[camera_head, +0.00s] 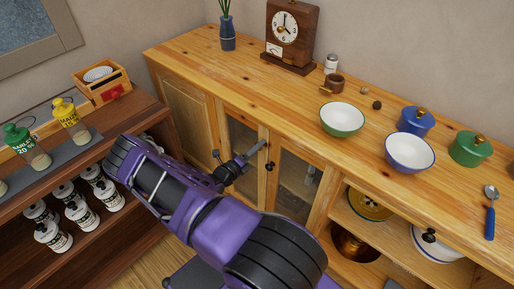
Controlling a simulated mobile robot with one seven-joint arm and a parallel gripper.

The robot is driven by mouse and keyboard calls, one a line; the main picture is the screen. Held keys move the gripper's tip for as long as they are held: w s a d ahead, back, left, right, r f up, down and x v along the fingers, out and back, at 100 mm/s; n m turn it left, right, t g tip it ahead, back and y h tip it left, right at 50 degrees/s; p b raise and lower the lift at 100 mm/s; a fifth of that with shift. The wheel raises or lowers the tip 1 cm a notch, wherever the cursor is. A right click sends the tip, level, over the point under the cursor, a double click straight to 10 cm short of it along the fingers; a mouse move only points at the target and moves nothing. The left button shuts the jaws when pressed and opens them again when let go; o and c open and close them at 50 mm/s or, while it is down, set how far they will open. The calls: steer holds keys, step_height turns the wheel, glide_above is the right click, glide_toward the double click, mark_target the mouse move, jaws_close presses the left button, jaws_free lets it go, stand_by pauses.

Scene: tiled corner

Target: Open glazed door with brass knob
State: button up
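The wooden sideboard (210,78) has two glazed doors side by side below its top. The left glazed door (265,133) is partly hidden behind my gripper. The right glazed door (294,183) shows its pane and wooden frame. A small dark round knob (270,166) sits near where the two doors meet; I cannot make out a brass colour on it. Both doors look shut. My gripper (248,157) is in front of the left glazed door, with a finger reaching toward the knob area. Its fingertips are small, and whether they touch anything is unclear.
Bowls, pots, a clock (291,33) and a spoon (490,212) stand on the sideboard top. Right of the glazed doors is an open-looking section with dishes and another dark knob (429,236). A brown shelf (110,240) with bottles is close on the left.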

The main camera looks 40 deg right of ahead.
jaws_close()
stand_by(1.1)
